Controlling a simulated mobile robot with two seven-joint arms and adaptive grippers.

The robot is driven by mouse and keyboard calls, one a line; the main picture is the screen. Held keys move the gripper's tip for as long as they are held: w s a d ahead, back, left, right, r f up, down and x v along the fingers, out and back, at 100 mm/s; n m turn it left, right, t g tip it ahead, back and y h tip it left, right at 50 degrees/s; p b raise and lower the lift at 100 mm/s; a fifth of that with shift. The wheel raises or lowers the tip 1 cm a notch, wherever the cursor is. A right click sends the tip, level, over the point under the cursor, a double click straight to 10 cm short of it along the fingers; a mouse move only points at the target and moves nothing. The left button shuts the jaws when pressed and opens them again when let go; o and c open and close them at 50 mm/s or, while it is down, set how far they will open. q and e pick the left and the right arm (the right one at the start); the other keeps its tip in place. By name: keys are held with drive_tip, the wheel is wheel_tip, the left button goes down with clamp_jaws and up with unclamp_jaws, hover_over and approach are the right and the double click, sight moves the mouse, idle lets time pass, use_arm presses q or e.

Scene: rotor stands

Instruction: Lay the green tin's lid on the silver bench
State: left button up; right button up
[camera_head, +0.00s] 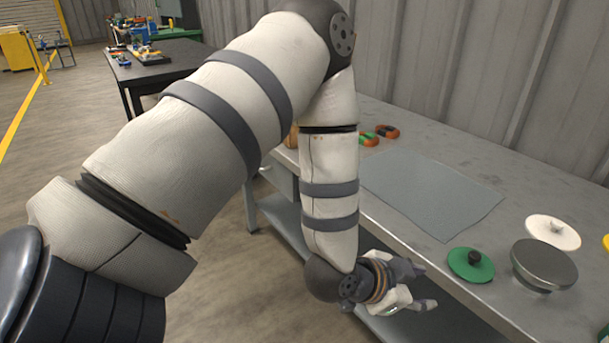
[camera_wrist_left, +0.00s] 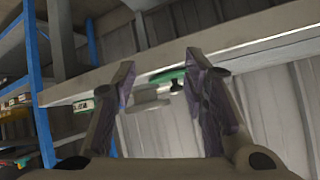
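The green lid (camera_head: 472,264), a flat disc with a black knob on top, lies on the silver bench (camera_head: 400,130) close to its front edge. My left gripper (camera_head: 424,287) is just off the bench's front edge, to the left of the lid and apart from it. Its two fingers are spread with nothing between them. In the left wrist view, which looks upside down, the green lid (camera_wrist_left: 168,75) shows beyond the open fingers, its knob pointing down in the picture. I cannot make out the green tin's body. My right gripper is not in view.
A round grey metal piece (camera_head: 543,263) stands right of the green lid, with a white lid (camera_head: 552,231) behind it. A grey mat (camera_head: 430,190) lies left of them. Orange and green clamp-like items (camera_head: 386,131) sit at the far end. A wall stands behind the bench.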

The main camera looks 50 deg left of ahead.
use_arm(q)
drive_tip(key=s+a+f+n+g+y, duration=0.15)
drive_tip(key=s+f+g, duration=0.5)
drive_tip(key=s, duration=0.65)
drive_tip(key=s+f+n+g, duration=0.3)
drive_tip(key=s+f, duration=0.7)
drive_tip(key=s, duration=0.4)
drive_tip(key=s+a+r+n+g+y+p, duration=0.1)
drive_tip(key=s+n+g, duration=0.1)
drive_tip(key=s, duration=0.8)
drive_tip(key=shift+a+r+g, duration=0.15)
drive_tip(key=shift+a+g, duration=0.15)
drive_tip(key=shift+g, duration=0.35)
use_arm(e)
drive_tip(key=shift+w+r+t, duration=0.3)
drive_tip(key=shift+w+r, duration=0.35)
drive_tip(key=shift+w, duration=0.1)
